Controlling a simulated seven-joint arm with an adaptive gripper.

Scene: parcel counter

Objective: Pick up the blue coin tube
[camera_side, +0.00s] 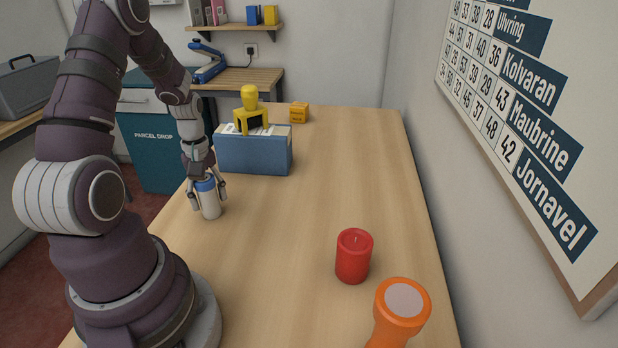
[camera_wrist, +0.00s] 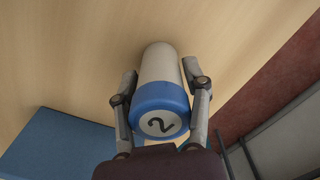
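The coin tube (camera_side: 210,205) is a pale cylinder with a blue cap. It stands on the wooden counter at the left edge in the side view. In the wrist view the tube (camera_wrist: 160,65) shows its blue cap end, marked with a 2, toward the camera. My gripper (camera_side: 207,196) points down over the tube, with one finger on each side of it. In the wrist view the fingers of my gripper (camera_wrist: 160,78) lie close along both sides. I cannot tell whether they press on the tube or leave a small gap.
A blue box (camera_side: 255,158) with a yellow-handled stamp (camera_side: 250,112) stands just behind the tube. A red candle (camera_side: 353,256) and an orange flashlight (camera_side: 398,318) stand at front right. The counter's middle is clear.

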